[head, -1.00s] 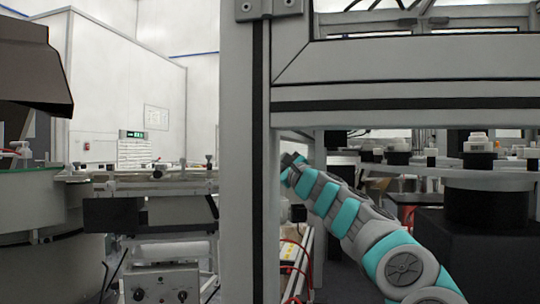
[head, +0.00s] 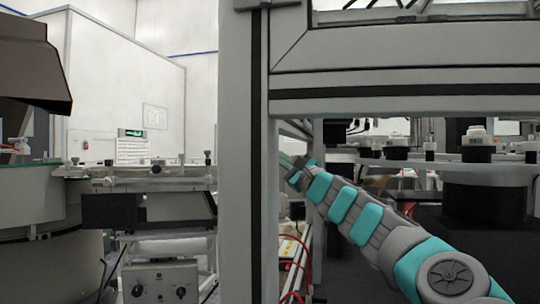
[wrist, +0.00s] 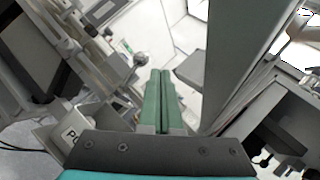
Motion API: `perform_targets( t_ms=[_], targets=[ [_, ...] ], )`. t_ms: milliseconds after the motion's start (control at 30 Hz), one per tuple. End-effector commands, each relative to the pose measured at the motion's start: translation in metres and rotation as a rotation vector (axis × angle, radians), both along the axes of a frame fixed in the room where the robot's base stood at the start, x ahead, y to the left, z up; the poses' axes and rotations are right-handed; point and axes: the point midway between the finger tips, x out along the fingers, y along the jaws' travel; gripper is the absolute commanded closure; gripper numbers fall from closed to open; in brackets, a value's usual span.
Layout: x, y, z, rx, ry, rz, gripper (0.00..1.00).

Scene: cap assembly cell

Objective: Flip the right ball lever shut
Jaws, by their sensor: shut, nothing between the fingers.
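My gripper (wrist: 162,78) shows in the wrist view as two long green fingers pressed together, with nothing between them. In the head view its tip (head: 286,161) is just right of the thick grey upright and partly hidden by it. I cannot make out the right ball lever for certain in either view. A small rounded grey knob (wrist: 141,59) shows just left of the fingertips in the wrist view, apart from them. I cannot tell whether it belongs to a lever.
The grey upright (head: 237,180) and cross beam (head: 400,95) of a frame stand close in front of me. A control box with dials (head: 160,282) is at lower left. A round station with white-capped parts (head: 476,140) is at right. A large grey post (wrist: 238,60) passes right of my fingers.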

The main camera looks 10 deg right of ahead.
Motion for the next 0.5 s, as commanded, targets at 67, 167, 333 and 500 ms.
perform_targets(
  t_ms=[67,167,333,500],
  targets=[
    [-0.009,-0.004,-0.004,0.001,-0.002,0.000,1.00],
    [-0.017,-0.011,-0.008,0.002,-0.002,-0.002,1.00],
    [-0.024,-0.014,-0.013,0.001,0.001,-0.001,1.00],
    [-0.027,-0.015,-0.014,-0.001,0.000,-0.001,1.00]
  ],
)
